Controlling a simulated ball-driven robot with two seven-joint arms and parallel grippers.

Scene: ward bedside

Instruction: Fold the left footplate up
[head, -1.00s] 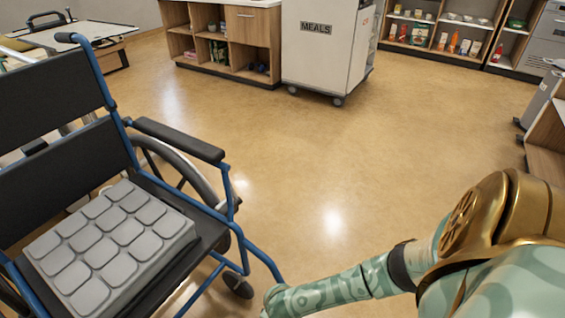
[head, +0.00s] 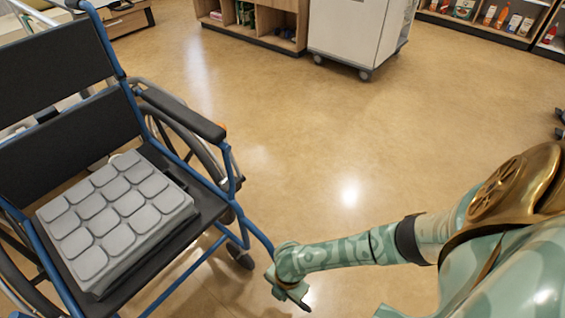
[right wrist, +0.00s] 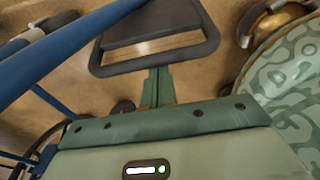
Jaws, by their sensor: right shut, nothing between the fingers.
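The wheelchair (head: 130,215) stands at the left of the head view, with a blue frame and black seat. In the right wrist view a dark footplate (right wrist: 152,26) with a rounded grey rim shows at the top centre, its broad face towards the camera. I cannot tell its exact tilt. My right gripper (right wrist: 158,80) is shut and empty, its fingers pointing at the rim's near bar; I cannot tell whether they touch. In the head view my right gripper (head: 297,298) is beside the chair's front blue tube, and no footplate shows there. My left gripper is out of view.
A grey segmented cushion (head: 115,220) lies on the seat. Blue tubes (right wrist: 60,50) of the chair run close along the left of the right wrist view. A white cart (head: 355,35) and shelves stand at the back. The floor (head: 330,140) between is clear.

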